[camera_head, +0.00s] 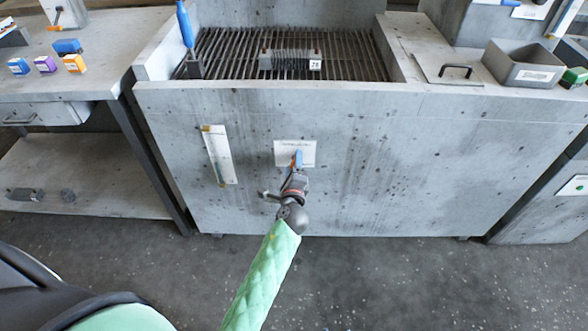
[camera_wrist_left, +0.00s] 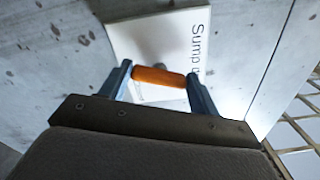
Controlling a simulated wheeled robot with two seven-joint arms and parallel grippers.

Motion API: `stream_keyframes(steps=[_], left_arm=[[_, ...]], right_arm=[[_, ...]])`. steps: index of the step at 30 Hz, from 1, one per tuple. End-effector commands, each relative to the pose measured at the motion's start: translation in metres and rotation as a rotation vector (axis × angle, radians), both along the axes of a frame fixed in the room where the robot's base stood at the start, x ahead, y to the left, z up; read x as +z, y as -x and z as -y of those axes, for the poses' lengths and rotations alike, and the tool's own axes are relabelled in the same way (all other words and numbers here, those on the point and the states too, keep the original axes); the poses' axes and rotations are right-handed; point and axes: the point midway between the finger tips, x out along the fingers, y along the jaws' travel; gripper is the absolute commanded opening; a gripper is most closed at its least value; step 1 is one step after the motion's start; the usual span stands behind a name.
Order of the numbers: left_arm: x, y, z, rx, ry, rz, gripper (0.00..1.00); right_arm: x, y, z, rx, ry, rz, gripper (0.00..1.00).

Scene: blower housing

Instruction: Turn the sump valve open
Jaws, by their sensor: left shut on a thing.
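The sump valve's orange handle (camera_wrist_left: 158,77) shows in the left wrist view, lying across between the two blue fingers of my left gripper (camera_wrist_left: 160,82). The fingers are shut on it, one at each end. Behind it is a white label plate (camera_wrist_left: 150,38) whose visible text begins with "Sump". In the head view my left gripper (camera_head: 297,161) is at the front wall of the grey housing (camera_head: 400,160), just in front of the white plate (camera_head: 308,146). There the gripper mostly hides the handle. My right gripper is out of view.
A white gauge strip (camera_head: 219,154) is on the wall left of the valve. Above is a grate (camera_head: 350,60) with a finned block (camera_head: 290,60) and a blue-handled tool (camera_head: 186,25). A side table (camera_head: 100,80) stands left. The floor in front is clear.

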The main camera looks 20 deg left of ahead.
Motion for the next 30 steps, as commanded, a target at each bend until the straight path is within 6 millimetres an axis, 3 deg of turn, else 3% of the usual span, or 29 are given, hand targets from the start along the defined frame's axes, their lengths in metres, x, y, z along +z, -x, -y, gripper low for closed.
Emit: stream_keyframes(steps=[15, 30], left_arm=[[-0.002, 0.000, -0.001, 0.002, 0.320, 0.093, 0.39], [-0.001, 0.000, -0.001, 0.002, 0.378, 0.108, 0.39]], right_arm=[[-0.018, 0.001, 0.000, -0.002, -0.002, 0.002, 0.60], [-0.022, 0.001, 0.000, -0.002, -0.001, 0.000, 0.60]])
